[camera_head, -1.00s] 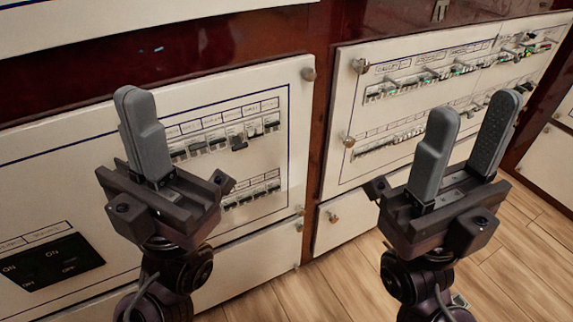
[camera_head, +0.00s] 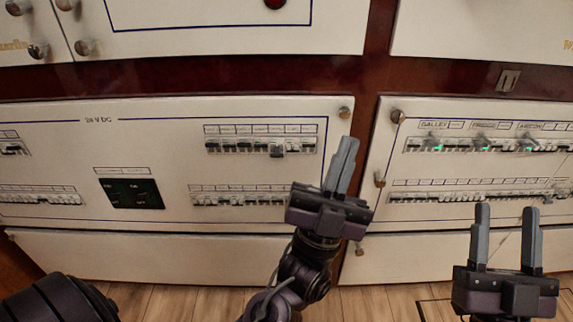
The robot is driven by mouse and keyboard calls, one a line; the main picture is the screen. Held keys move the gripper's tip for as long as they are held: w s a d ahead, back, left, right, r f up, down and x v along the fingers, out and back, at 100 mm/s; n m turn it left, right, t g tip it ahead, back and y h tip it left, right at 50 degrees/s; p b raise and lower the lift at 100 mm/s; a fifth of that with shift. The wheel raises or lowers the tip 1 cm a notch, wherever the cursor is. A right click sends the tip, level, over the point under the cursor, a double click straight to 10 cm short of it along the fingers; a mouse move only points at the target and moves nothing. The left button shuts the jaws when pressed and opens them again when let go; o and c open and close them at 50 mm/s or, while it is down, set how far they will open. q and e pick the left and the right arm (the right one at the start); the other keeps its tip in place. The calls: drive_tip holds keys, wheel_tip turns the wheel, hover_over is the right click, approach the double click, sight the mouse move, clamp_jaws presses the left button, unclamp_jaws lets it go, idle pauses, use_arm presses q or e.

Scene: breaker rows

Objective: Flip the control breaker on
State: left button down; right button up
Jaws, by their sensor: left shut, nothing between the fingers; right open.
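The 24 V DC panel (camera_head: 260,112) stands in the left half of the view, with an upper breaker row (camera_head: 238,146) and a lower breaker row (camera_head: 225,199) at its right. One bigger grey toggle (camera_head: 278,151) sticks out low in the upper row. The labels are too small to read, so I cannot tell which breaker is the control one. My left gripper (camera_head: 346,143) is shut and empty, fingers up, in front of the panel's right edge. It hides the right end of the lower row. My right gripper (camera_head: 507,208) is open and empty, below the right panel's lower row.
The right panel (camera_head: 400,155) carries two more breaker rows, some with green lights, and round knobs (camera_head: 397,116) at its edge. Wooden floor (camera_head: 190,303) shows below.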

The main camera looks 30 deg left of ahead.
use_arm(q)
drive_tip(key=w+f+m+g+y+p, duration=0.3)
drive_tip(key=w+f+m+y+p, duration=0.1)
drive_tip(key=w+f+m, duration=0.1)
use_arm(e)
drive_tip(key=w+d+f+m+g+h+p, duration=0.1)
drive_tip(key=w+f+g+h+p, duration=0.15)
drive_tip(key=f+g, duration=0.65)
drive_tip(key=w+d+f+g+h+p, duration=0.15)
drive_tip(key=f+h, duration=0.25)
drive_tip(key=f, duration=1.1)
use_arm(q)
drive_tip(key=m+g+y+p, duration=0.8)
drive_tip(key=m+g+y, duration=0.15)
drive_tip(key=m, duration=0.95)
approach(277, 156)
drive_tip(key=shift+s+f+g+h, duration=0.25)
drive_tip(key=shift+s+f+h, duration=0.2)
drive_tip(key=shift+s+f, duration=0.45)
use_arm(e)
drive_tip(key=s+d+f+g+h, duration=0.1)
drive_tip(key=s+d+f+g, duration=0.3)
drive_tip(key=s+f, duration=0.6)
drive_tip(key=s+d+f+m+g+h, duration=0.1)
drive_tip(key=s+d+f+g+h, duration=0.1)
drive_tip(key=s+f+g, duration=0.6)
drive_tip(key=shift+s+d+f, duration=0.9)
drive_tip(key=shift+s, duration=0.35)
